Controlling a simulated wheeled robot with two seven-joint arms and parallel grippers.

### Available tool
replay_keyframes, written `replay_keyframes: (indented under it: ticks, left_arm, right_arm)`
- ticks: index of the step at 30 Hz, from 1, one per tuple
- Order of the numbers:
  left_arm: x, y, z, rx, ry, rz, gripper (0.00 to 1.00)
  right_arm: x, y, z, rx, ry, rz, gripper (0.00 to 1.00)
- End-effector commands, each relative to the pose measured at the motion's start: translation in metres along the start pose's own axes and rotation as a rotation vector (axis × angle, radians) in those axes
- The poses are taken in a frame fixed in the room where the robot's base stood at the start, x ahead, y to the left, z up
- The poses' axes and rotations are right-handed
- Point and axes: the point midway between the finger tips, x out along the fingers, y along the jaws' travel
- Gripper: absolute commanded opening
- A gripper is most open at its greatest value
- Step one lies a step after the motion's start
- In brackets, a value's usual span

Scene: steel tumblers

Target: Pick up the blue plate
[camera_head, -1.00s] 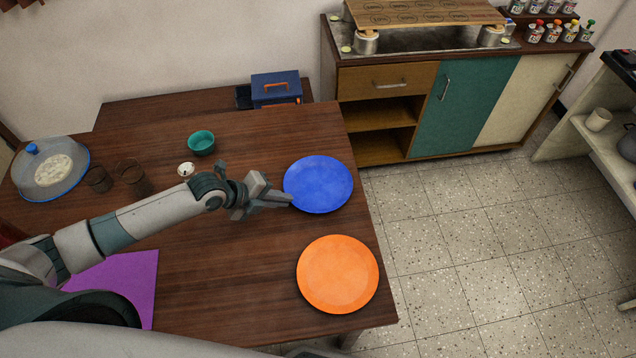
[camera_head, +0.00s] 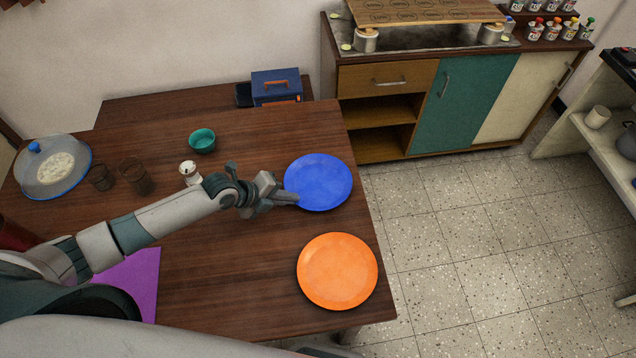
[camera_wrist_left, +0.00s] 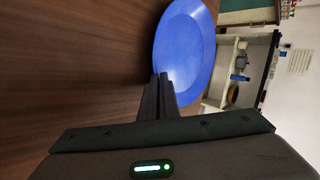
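The blue plate (camera_head: 322,180) lies near the right edge of the wooden table, at its far end. My left gripper (camera_head: 292,199) is at the plate's near left rim. In the left wrist view the two fingers (camera_wrist_left: 160,90) are close together at the edge of the blue plate (camera_wrist_left: 187,45), with the rim running in at their tips. The gripper appears shut on that rim. The plate looks flat, and no clear gap under it shows. My right gripper is not in view.
An orange plate (camera_head: 338,271) lies nearer on the wooden table (camera_head: 225,270). A teal bowl (camera_head: 202,141), a small white shaker (camera_head: 190,172), dark glasses (camera_head: 135,176) and a domed dish (camera_head: 52,170) stand to the left.

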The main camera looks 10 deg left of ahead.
Motion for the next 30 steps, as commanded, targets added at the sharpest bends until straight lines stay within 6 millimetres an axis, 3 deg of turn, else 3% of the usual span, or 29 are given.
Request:
replay_keyframes:
  ticks: [13, 21, 30]
  left_arm:
    - [-0.005, -0.006, 0.0, 0.001, 0.0, -0.002, 0.0]
    - [-0.028, -0.028, 0.001, 0.006, -0.002, -0.004, 0.0]
    - [-0.026, -0.081, -0.047, 0.004, 0.003, -0.007, 0.0]
  right_arm:
    - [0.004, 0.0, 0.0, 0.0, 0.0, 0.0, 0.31]
    - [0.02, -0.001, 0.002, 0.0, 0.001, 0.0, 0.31]
    - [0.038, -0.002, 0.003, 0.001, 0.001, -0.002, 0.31]
